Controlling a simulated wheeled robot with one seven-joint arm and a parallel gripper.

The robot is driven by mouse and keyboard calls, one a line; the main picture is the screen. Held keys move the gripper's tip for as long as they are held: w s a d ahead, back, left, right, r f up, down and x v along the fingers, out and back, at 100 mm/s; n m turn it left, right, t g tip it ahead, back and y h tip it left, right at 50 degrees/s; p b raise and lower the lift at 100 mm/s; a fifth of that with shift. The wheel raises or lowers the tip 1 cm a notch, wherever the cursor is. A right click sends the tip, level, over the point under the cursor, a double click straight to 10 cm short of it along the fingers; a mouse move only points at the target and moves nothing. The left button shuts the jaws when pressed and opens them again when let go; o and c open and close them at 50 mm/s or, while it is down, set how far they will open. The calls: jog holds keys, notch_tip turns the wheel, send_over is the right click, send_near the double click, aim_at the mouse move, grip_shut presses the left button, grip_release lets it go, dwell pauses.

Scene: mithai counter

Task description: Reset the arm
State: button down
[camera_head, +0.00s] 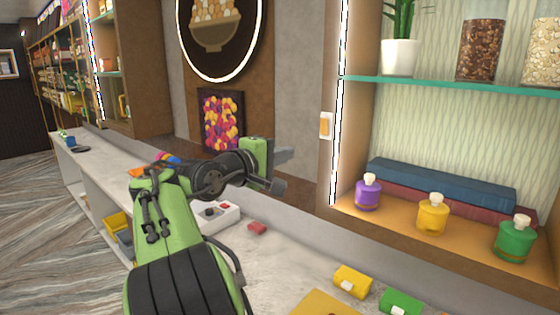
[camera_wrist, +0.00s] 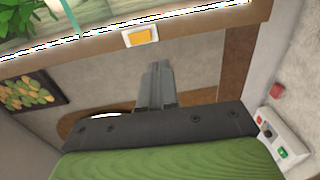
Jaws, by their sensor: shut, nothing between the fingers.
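My green and black arm reaches out over the counter in the head view. My gripper (camera_head: 283,157) points to the right, toward the wall beside the shelf unit, and is raised above the counter. In the wrist view my gripper (camera_wrist: 156,68) shows its two grey fingers pressed together, with nothing between them. The fingers are apart from the wall and shelf.
The pale counter (camera_head: 290,262) carries a white box with buttons (camera_head: 222,214), a small red block (camera_head: 257,228), and yellow (camera_head: 352,281) and green (camera_head: 400,303) packets. The shelf unit (camera_head: 440,240) at right holds purple, yellow and green bottles. A switch (camera_head: 326,125) is on its side.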

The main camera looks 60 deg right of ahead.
jog(key=w+a+f+t+y+b, duration=0.35)
jog(key=a+f+t+y, duration=0.55)
jog(key=a+f, duration=0.65)
jog(key=s+a+f+n+y, duration=0.1)
jog(key=s+a+f+y, duration=0.3)
jog(key=a, duration=0.7)
jog(key=s+a+f+y+b, duration=0.1)
jog(key=s+a+f+y, duration=0.3)
jog(key=s+a+f, duration=0.4)
jog(key=a+f, duration=0.1)
jog(key=a, duration=0.3)
jog(key=shift+a+f+n+g, duration=0.15)
jog(key=shift+n+g, duration=0.15)
jog(key=shift+n, duration=0.1)
